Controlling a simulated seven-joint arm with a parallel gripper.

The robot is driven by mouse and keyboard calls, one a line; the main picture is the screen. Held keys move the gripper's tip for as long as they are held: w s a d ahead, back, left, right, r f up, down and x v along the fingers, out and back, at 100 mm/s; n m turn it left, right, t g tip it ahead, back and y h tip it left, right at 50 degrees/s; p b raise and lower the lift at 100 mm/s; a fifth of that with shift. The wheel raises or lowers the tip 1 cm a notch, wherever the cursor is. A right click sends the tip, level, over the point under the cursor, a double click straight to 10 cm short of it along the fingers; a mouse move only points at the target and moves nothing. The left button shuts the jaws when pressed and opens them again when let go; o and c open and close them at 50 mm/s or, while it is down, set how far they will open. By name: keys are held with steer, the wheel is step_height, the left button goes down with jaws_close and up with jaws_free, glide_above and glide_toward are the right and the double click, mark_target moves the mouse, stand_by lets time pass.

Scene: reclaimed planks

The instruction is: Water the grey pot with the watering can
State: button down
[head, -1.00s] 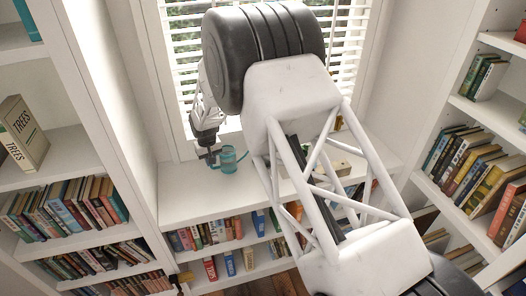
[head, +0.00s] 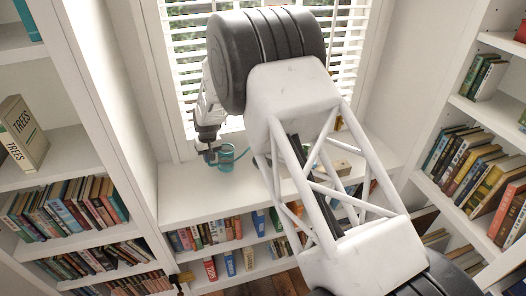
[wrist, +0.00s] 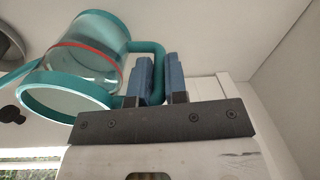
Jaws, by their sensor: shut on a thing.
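The watering can (head: 226,158) is teal with a clear body. It is by the white window seat, left of my arm's big link. In the wrist view the can (wrist: 86,52) shows a red line around its clear body and a teal handle. My gripper (wrist: 160,80) has its blue-grey fingers shut on that handle; my gripper also shows in the head view (head: 211,157). I cannot tell how far the can is from the seat. No grey pot can be made out for certain; a greyish round edge (wrist: 8,45) is cut off at the wrist view's left.
The window seat (head: 190,182) has bare room at left. A small box-like thing (head: 341,167) lies on it at right, partly behind my arm. Bookshelves stand at left (head: 70,135) and right (head: 445,100), and a window with blinds (head: 185,60) is behind.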

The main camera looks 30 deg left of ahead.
steer(key=shift+w+d+r+g+y, duration=0.8)
steer(key=shift+r+g+y, duration=0.1)
steer(key=shift+g, duration=0.1)
steer(key=shift+w+d+r, duration=0.1)
steer(key=shift+w+r, duration=0.05)
steer(key=shift+r, duration=0.25)
steer(key=shift+w+d+r+g+y, duration=0.15)
steer(key=shift+w+r+g+y, duration=0.05)
steer(key=shift+r, duration=0.5)
steer(key=shift+w+d+r+g+y, duration=0.15)
steer(key=shift+r+g+y, duration=0.05)
steer(key=shift+r, duration=0.45)
steer(key=shift+v, duration=0.9)
step_height(320, 180, down, 6)
steer(key=s+a+t+h, duration=0.1)
steer(key=s+a, duration=0.1)
steer(key=shift+t+h, duration=0.3)
steer(key=shift+s+a, duration=0.15)
steer(key=shift+s, duration=0.05)
